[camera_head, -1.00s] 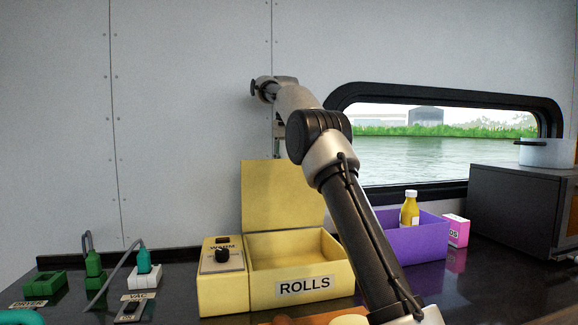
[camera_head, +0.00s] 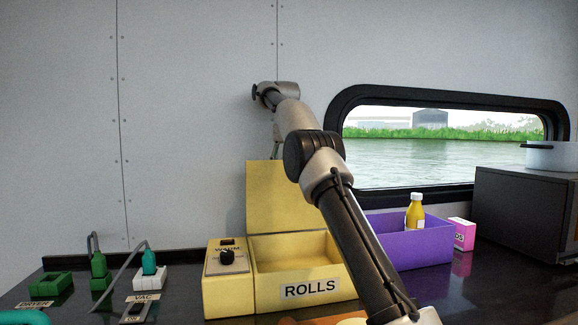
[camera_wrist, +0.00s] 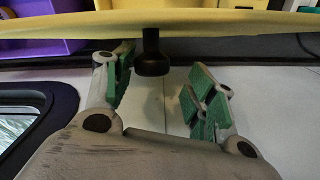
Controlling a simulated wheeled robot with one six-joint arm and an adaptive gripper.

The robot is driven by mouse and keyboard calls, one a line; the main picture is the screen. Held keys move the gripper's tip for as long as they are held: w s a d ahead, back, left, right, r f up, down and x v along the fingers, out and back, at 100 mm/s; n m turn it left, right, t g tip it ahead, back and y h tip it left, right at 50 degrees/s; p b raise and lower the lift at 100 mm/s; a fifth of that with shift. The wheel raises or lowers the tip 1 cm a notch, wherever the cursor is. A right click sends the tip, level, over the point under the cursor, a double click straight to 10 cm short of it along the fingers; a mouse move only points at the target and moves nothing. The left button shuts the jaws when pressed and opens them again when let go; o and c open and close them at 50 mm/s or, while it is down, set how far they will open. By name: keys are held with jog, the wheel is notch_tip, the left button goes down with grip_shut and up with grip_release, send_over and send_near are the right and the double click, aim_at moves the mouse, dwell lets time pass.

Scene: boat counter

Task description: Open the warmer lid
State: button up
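The warmer is a yellow box (camera_head: 228,294) with a dial panel and a ROLLS label. Its yellow lid (camera_head: 278,195) stands raised at the back, and the bin beneath is uncovered. In the wrist view the lid (camera_wrist: 200,22) runs edge-on across the top, with a dark knob (camera_wrist: 152,60) sticking out from it. My gripper (camera_wrist: 163,72) is open, with one green-padded finger on each side of the knob. Neither finger visibly touches it. In the head view my gripper is mostly hidden behind the lid and my arm.
A purple bin (camera_head: 410,245) with a yellow bottle (camera_head: 415,212) stands to the right, beside a pink box (camera_head: 462,234). A dark cabinet with a pot (camera_head: 550,155) is at far right. Green plugs (camera_head: 99,264) and cables are at left. The wall and window are close behind.

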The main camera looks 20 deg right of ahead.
jog(key=shift+s+d+r, duration=0.1)
jog(key=shift+d+r, duration=0.05)
jog(key=shift+d, duration=0.05)
dwell(0.5)
jog(key=shift+s, duration=0.2)
jog(key=shift+s, duration=0.2)
jog(key=s+a+f, duration=0.2)
jog(key=s+f, duration=0.4)
jog(key=s, duration=0.4)
jog(key=s+a+f, duration=0.2)
jog(key=s+f, duration=0.3)
jog(key=s, duration=0.4)
jog(key=s+f, duration=0.3)
jog(key=f, duration=0.5)
jog(key=shift+a+f, duration=0.2)
jog(key=shift+a, duration=0.05)
jog(key=shift+s, duration=0.15)
